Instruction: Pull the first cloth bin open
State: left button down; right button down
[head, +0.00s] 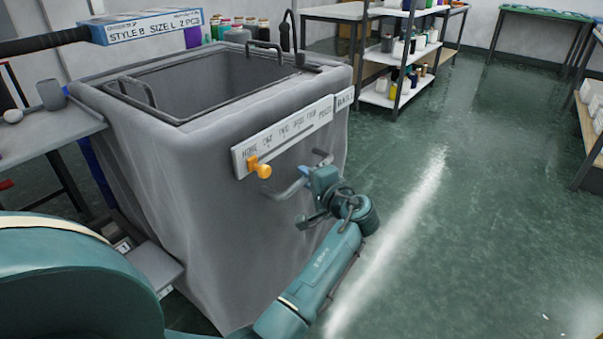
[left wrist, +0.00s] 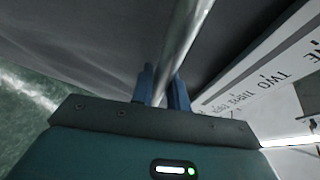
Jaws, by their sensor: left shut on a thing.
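The large grey cloth bin (head: 230,210) stands at the left of the head view, its rectangular top open. A grey bar handle (head: 284,192) sticks out from its front face, below a white label strip. My left gripper (head: 308,174) is at this handle. In the left wrist view its two blue fingers (left wrist: 162,85) are shut around the metal bar (left wrist: 186,45), one on each side. The grey cloth face shows behind the bar. The fingers hide part of the bar. My right gripper is not in view.
The label strip (head: 300,130) carries words and an orange knob (head: 262,168) at its left end. A table (head: 50,138) stands left of the bin. A shelf with bottles (head: 400,85) stands behind. The green floor (head: 480,200) at right is clear.

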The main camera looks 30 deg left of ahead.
pick_arm(q)
jog(key=shift+s+d, duration=0.1)
jog(key=shift+d, duration=0.95)
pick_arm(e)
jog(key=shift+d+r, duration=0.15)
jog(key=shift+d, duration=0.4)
pick_arm(q)
jog(key=c, duration=1.4)
grip_release()
jog(key=shift+o, duration=0.2)
jog(key=shift+a, duration=0.1)
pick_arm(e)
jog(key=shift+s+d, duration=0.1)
